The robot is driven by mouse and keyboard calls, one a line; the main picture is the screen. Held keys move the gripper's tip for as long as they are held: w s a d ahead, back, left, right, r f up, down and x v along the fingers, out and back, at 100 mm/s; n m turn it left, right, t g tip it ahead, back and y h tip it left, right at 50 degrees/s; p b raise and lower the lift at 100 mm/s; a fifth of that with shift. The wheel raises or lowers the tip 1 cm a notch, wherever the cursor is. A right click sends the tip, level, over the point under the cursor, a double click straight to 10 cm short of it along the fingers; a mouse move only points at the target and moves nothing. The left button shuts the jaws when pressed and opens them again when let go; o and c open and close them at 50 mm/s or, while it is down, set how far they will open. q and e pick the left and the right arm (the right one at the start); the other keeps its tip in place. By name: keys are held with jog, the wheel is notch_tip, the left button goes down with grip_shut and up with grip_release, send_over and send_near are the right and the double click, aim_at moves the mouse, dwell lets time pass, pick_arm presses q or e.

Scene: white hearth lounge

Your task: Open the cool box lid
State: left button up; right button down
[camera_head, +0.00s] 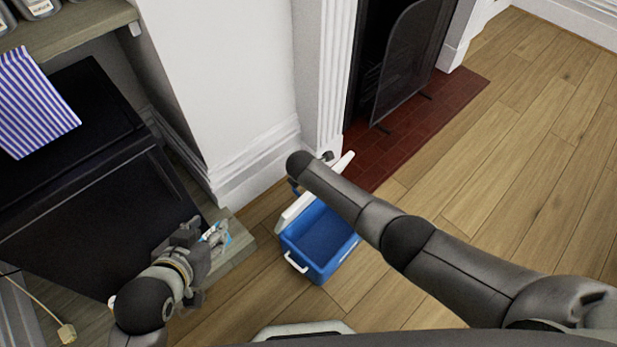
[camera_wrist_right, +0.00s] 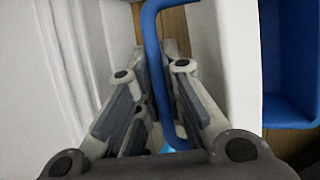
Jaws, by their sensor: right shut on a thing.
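The cool box (camera_head: 318,265) is a blue box with a white side handle, standing on the wooden floor near the white wall. Its inside shows empty. Its white lid (camera_head: 297,208) stands raised at the back, partly hidden by my right arm. In the right wrist view, my right gripper (camera_wrist_right: 157,60) is shut on a blue bar handle (camera_wrist_right: 151,35) beside the white lid (camera_wrist_right: 224,65). The blue inside (camera_wrist_right: 285,65) shows to the right. My left gripper (camera_head: 205,250) is away to the left, beside a low grey ledge; its jaws are unclear.
A white wall (camera_head: 220,80) and pillar stand just behind the box. A brick hearth (camera_head: 420,125) with a fire screen (camera_head: 405,65) lies beyond it. A dark cabinet (camera_head: 90,215) and a striped cloth (camera_head: 35,100) are at left. The wooden floor at right is clear.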

jog(key=shift+w, duration=0.1)
dwell(0.3)
jog(key=c, duration=1.5)
grip_release()
jog(key=shift+r, duration=0.1)
jog(key=shift+v, duration=6)
